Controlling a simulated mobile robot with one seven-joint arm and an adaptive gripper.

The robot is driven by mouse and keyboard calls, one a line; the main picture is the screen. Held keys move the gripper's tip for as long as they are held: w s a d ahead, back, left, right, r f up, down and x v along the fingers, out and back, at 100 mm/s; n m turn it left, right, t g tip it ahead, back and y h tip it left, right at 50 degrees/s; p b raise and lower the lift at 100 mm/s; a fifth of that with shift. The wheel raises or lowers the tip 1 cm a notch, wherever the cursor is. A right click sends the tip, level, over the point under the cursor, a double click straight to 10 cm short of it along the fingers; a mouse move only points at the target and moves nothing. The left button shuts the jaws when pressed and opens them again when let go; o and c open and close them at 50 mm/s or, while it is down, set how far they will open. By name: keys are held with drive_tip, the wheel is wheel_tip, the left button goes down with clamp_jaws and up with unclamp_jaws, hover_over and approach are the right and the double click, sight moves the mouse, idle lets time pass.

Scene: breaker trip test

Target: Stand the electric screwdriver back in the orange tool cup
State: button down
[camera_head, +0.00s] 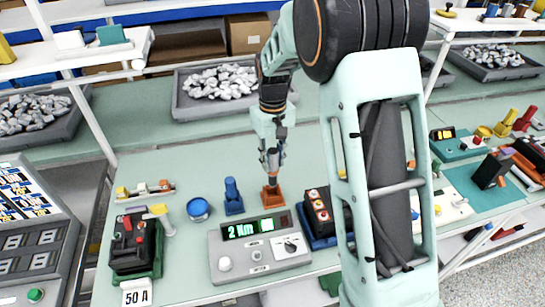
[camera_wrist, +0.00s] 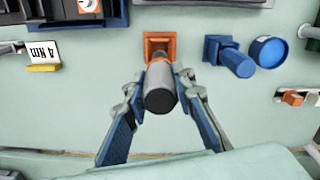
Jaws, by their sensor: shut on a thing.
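The electric screwdriver (camera_wrist: 160,92) has a dark grey body with a rounded end toward the wrist camera. My gripper (camera_wrist: 160,80) is shut on it, with one finger on each side. In the head view my gripper (camera_head: 271,160) points down over the orange tool cup (camera_head: 272,199). The orange cup (camera_wrist: 151,43) has a square rim in the wrist view, and the screwdriver's far end overlaps it. The screwdriver looks roughly upright. Its lower end is hidden, so I cannot tell how deep it sits in the cup.
A blue holder (camera_head: 233,200) with a blue upright piece and a round blue tin (camera_head: 198,209) stand left of the cup. A grey display unit (camera_head: 259,249) is in front. A box with orange-topped parts (camera_head: 319,210) is close on the right. Green bench is clear behind.

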sight(273, 150)
drive_tip(key=shift+f+b, duration=0.35)
drive_tip(key=shift+f, duration=0.5)
drive_tip(key=shift+f+b, duration=1.95)
drive_tip(key=shift+f, duration=0.8)
idle(0.6)
drive_tip(key=c, duration=1.5)
unclamp_jaws()
drive_tip(key=shift+c, duration=0.2)
wheel_tip(273, 150, up, 12)
drive_tip(key=shift+r, duration=0.1)
